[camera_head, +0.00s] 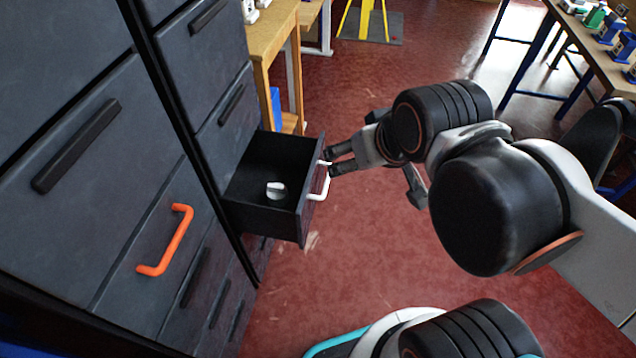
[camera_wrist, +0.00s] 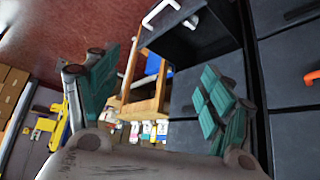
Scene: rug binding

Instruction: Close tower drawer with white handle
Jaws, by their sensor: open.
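The tower drawer (camera_head: 270,212) is dark grey and stands pulled out from the cabinet. Its white handle (camera_head: 321,183) is on the front, and a small white object (camera_head: 276,190) lies inside. The drawer also shows at the top of the wrist view (camera_wrist: 195,50), with the white handle (camera_wrist: 160,13) at its upper left. My gripper (camera_head: 332,161) is right at the upper end of the handle in the head view; I cannot tell whether it touches. In the wrist view its teal-padded fingers (camera_wrist: 158,95) are wide apart, with nothing held between them.
A closed drawer with an orange handle (camera_head: 167,241) is to the left on the dark cabinet. A wooden table (camera_head: 272,38) stands behind the open drawer. A yellow stand (camera_head: 366,18) is at the back. Red floor (camera_head: 345,260) is clear in front of the drawer.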

